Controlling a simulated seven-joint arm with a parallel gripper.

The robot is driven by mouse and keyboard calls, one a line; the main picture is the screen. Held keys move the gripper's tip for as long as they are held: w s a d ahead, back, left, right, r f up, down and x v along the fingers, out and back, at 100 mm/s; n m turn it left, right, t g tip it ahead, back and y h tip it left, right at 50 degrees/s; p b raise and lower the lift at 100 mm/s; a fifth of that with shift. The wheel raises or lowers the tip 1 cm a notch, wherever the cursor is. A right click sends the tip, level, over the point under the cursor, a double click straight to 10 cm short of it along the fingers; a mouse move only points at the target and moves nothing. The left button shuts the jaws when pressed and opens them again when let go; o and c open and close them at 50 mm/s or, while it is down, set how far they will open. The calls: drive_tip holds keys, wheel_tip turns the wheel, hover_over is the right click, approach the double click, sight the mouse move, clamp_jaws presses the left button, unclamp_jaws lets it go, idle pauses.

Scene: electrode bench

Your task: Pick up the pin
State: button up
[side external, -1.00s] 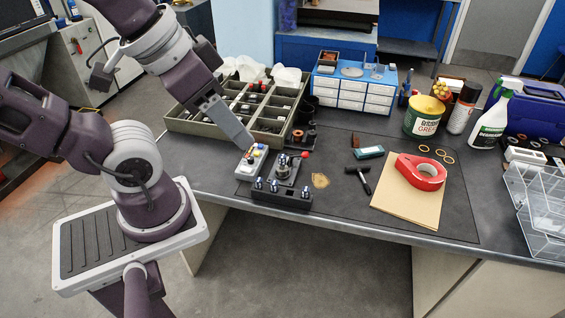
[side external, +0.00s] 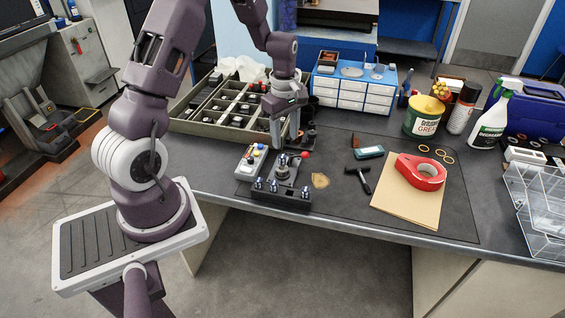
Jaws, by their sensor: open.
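My gripper (side external: 285,143) points straight down over the bench, its two grey fingers apart with a gap between them. No object shows between the fingers. It hangs at the front right of the compartment tray, just behind the small dark fixture (side external: 284,178) with a metal post on top. A black block (side external: 281,198) in front of the fixture holds several upright metal-tipped pieces. They are too small here for me to tell which one is the pin. The fingertips look apart from these pieces.
A control box (side external: 249,162) with coloured buttons stands left of the fixture, and a red knob (side external: 305,154) right of it. The divided tray (side external: 200,128) lies behind.

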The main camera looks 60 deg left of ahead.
sight(282, 156)
drive_tip(key=shift+n, duration=0.5)
drive_tip(key=f, duration=0.3)
drive_tip(key=a+f, duration=0.1)
drive_tip(key=f, duration=0.5)
drive_tip(key=shift+a+f, duration=0.2)
drive_tip(key=shift+a, duration=0.15)
clamp_jaws()
